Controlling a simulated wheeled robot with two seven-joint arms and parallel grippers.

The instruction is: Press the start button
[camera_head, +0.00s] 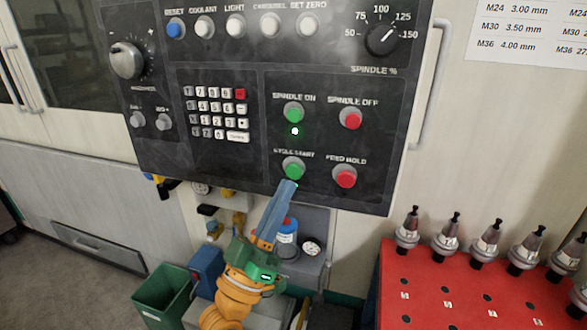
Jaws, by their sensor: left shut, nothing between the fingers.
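The start button is the green round CYCLE START button (293,170) on the lower part of the dark control panel (225,165). My left gripper (289,184) is shut and empty, with its blue-grey fingers pointing up at this button. Its tips are just below the green cap in the picture; I cannot tell whether they touch it. The fingers cover a little of the panel's lower edge. My right gripper is out of view.
Red FEED HOLD (344,177) and SPINDLE OFF (350,118) buttons are to the right. A keypad (217,113) is to the left. A red rack (450,290) with several tool holders stands at lower right. A green bin (160,300) is on the floor at lower left.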

